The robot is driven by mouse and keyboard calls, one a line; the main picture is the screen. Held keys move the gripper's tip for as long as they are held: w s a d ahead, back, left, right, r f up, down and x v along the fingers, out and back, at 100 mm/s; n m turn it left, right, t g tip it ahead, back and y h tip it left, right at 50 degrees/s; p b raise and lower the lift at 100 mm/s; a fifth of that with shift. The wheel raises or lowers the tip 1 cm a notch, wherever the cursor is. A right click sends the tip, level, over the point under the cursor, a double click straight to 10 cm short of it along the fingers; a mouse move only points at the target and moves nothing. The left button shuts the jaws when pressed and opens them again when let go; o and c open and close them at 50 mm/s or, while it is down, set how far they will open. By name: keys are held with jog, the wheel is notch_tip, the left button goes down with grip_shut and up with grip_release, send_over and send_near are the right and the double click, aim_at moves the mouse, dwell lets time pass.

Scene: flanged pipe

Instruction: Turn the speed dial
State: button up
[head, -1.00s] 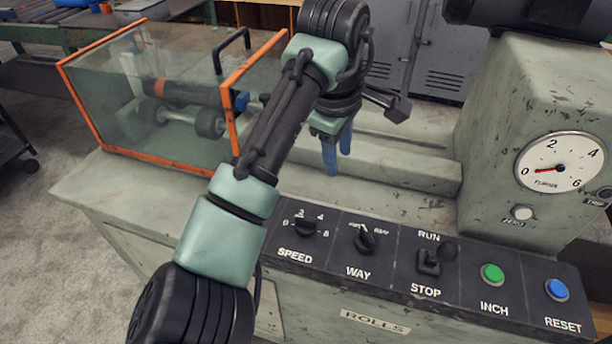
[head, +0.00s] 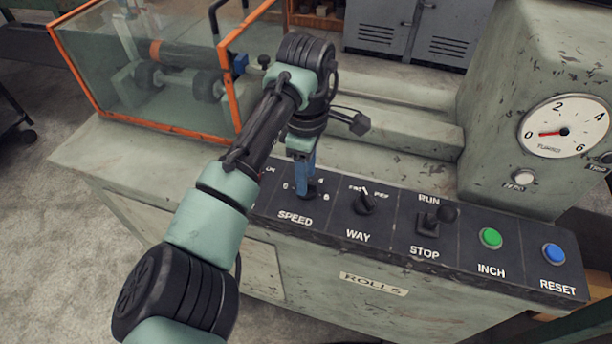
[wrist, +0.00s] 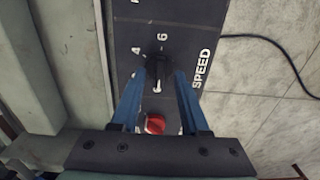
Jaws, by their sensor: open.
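The speed dial (head: 312,190) is a black knob on the dark control panel, above the word SPEED. In the wrist view the dial (wrist: 158,70) lies between the tips of my gripper's blue fingers, with the numbers 4 and 6 beside it. My gripper (head: 304,186) points down at the dial in the head view, and its fingers hide part of the knob and some of its numbers. The fingers of my gripper (wrist: 160,75) stand apart, one on each side of the knob; I cannot tell whether they touch it.
Right of the dial are the WAY knob (head: 364,203), the RUN/STOP lever (head: 432,222), the green INCH button (head: 490,238) and the blue RESET button (head: 553,254). A red round part (wrist: 155,124) shows near the fingers. The turns gauge (head: 563,127) reads near 0.

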jog(key=shift+f, duration=0.45)
jog(key=shift+c, duration=0.2)
grip_shut()
